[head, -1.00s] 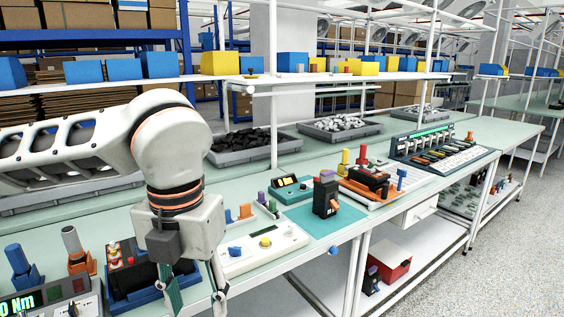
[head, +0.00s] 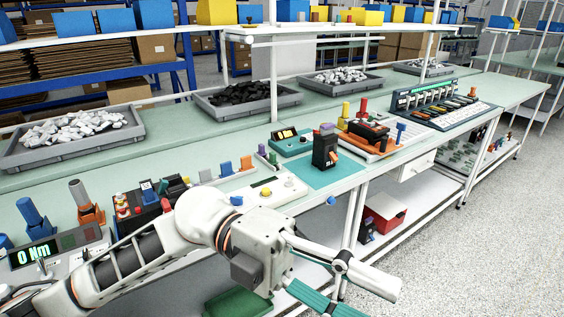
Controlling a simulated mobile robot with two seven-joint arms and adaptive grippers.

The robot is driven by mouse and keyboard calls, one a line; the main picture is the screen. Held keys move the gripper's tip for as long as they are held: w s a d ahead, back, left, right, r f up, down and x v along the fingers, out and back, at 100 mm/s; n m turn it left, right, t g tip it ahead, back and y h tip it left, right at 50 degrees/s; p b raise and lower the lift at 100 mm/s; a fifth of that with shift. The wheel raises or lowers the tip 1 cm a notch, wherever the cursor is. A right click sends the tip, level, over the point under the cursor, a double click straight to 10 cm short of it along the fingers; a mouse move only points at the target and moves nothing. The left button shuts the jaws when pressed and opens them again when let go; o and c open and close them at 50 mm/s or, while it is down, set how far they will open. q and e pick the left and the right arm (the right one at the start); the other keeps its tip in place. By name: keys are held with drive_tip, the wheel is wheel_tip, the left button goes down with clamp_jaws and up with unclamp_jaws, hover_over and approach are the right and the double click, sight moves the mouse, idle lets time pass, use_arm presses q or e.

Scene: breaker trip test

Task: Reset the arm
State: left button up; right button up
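My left arm comes in from the lower left, and its gripper (head: 352,295) is at the bottom middle, in front of the bench edge. It points right, its fingers look spread apart, and nothing shows between them. A black breaker (head: 325,150) with an orange lever stands upright on a teal mat (head: 345,175) on the bench, beyond my gripper and clear of it. My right gripper is not in view.
A white panel with a yellow button (head: 285,190), a teal meter (head: 288,140) and a red-and-black fixture (head: 366,131) stand around the mat. A torque display (head: 42,252) is at left. Grey trays (head: 248,100) line the back. The floor at right is clear.

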use_arm(q)
drive_tip(key=w+a+n+t+h, duration=0.3)
drive_tip(key=w+n+t+h, duration=0.7)
drive_tip(key=w+n+t, duration=0.35)
drive_tip(key=w+a+f+n+t+y, duration=0.4)
drive_tip(key=a+f+n+t+y, duration=0.15)
drive_tip(key=f+n+t, duration=0.2)
drive_tip(key=w+a+f+n+t+y, duration=0.3)
drive_tip(key=a+f+n+t+y, duration=0.25)
drive_tip(key=f+n, duration=0.3)
drive_tip(key=s+a+f+n+y+p, duration=0.1)
drive_tip(key=a+f+n+y, duration=0.2)
drive_tip(key=f, duration=0.4)
drive_tip(key=s+a+f+n+y, duration=0.1)
drive_tip(key=a+f+n+y, duration=0.1)
drive_tip(key=a+f+y, duration=0.35)
drive_tip(key=s+a+f+n+g+y, duration=0.1)
drive_tip(key=s+a+f+g, duration=0.2)
drive_tip(key=s+f, duration=0.4)
drive_tip(key=s+a+f+n+g+y, duration=0.1)
drive_tip(key=s+a+f+g+y, duration=0.1)
drive_tip(key=s+f, duration=0.5)
wheel_tip(320, 180, down, 6)
drive_tip(key=shift+s+a+r+g, duration=0.15)
drive_tip(key=shift+s+a+g, duration=0.15)
drive_tip(key=shift+a+g, duration=0.45)
